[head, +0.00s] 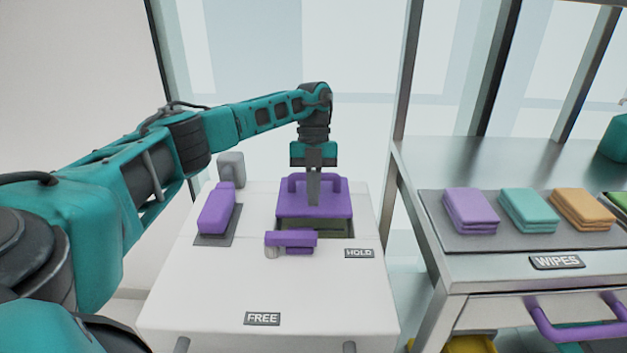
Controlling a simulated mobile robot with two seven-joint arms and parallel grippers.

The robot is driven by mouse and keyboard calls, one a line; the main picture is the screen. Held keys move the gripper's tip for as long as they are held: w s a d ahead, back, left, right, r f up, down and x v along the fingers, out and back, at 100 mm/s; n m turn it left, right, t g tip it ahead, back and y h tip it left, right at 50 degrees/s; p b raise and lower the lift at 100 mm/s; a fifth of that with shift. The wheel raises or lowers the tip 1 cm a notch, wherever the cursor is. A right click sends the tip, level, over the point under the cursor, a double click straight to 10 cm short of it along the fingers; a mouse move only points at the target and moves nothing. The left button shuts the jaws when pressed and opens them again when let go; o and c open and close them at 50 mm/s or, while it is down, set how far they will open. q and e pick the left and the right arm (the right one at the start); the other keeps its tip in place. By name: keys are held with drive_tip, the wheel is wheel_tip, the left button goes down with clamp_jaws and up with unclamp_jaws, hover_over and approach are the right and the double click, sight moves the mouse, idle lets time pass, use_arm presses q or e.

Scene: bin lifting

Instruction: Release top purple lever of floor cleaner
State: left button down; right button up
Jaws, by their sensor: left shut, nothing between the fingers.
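The white top of the floor cleaner (205,290) fills the middle of the head view. A short purple lever (291,238) lies across it, its bar pointing right toward the HOLD label (359,253). The FREE label (262,319) is nearer the front edge. Behind the lever is a purple lid (335,205) with a raised handle, over a dark opening. My left gripper (313,200) points down in front of the lid's handle, behind the lever. Its fingers are shut and empty, and hide part of the lid. I cannot tell whether they touch it. My right gripper is not in view.
A purple block-like handle (217,208) stands on a grey plate at left. A metal cart (415,165) at right bears a tray (455,242) of folded cloths behind a WIPES label (557,262). The cleaner's front top is clear.

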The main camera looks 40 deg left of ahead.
sight(313, 214)
use_arm(q)
drive_tip(key=x, duration=0.5)
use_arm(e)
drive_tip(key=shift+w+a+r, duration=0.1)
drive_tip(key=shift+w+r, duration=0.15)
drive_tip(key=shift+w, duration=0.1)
use_arm(q)
drive_tip(key=shift+r, duration=0.1)
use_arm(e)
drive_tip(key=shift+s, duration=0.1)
